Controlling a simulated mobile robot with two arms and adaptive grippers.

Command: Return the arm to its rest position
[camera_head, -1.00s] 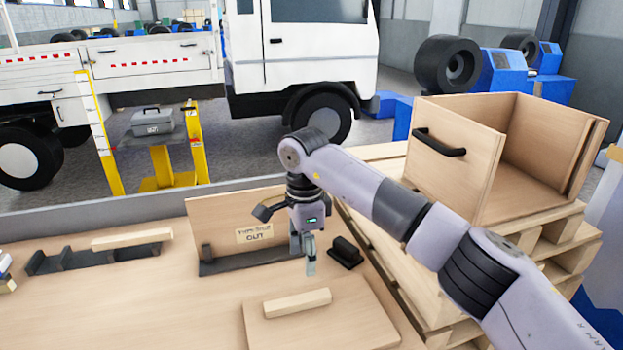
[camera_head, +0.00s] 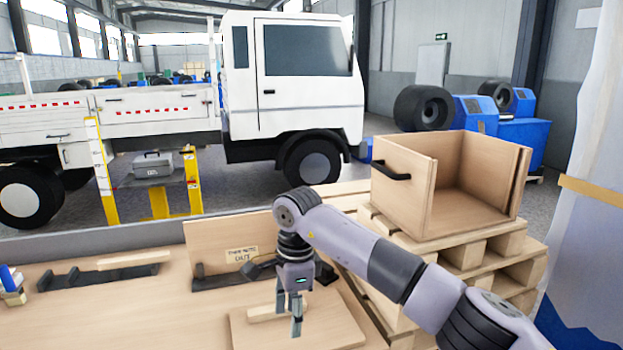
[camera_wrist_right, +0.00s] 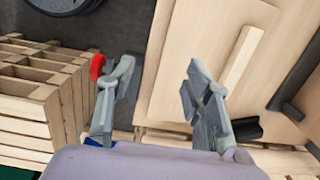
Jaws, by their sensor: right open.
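My right arm comes in from the lower right in the head view. Its gripper (camera_head: 290,312) points down above the wooden board with a light wood bar (camera_head: 262,313) on it. In the right wrist view the two fingers of the right gripper (camera_wrist_right: 160,100) stand apart with nothing between them. The wood bar (camera_wrist_right: 240,58) shows there to the right of the fingers. The right gripper hides part of the bar and board in the head view. My left gripper is not in view.
A wooden box with a black handle (camera_head: 440,185) stands on stacked pallets (camera_head: 500,245) to the right. A sign panel (camera_head: 225,245) stands at the workbench's back, with a black rack (camera_head: 105,277) to its left. A white truck (camera_head: 300,85) is behind.

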